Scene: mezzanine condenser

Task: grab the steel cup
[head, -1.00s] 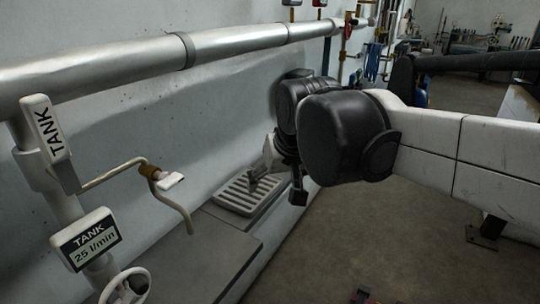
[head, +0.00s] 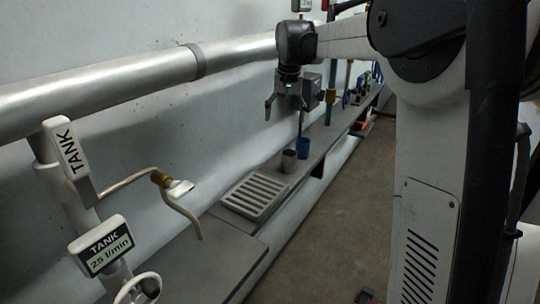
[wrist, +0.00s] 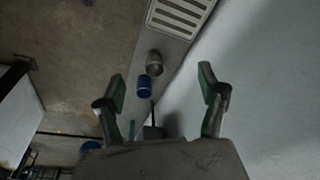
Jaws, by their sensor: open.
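The steel cup (head: 289,161) is a small grey cup standing upright on the narrow ledge along the wall, just beyond the slotted drain tray. It also shows in the wrist view (wrist: 155,65), at upper middle. My gripper (head: 286,107) is open and empty, pointing down above the ledge, higher than the cup and apart from it. In the wrist view, my gripper's fingers (wrist: 162,84) are spread wide, and the cup appears between and beyond them, nearer the left finger. Nothing hides the cup.
A blue cup (head: 303,147) stands close behind the steel cup. The slotted tray (head: 256,195) lies on the near side. The wall and a large pipe (head: 120,82) run along the left; a valve crank (head: 182,203) juts out nearby. Pipes and fittings stand farther along the ledge.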

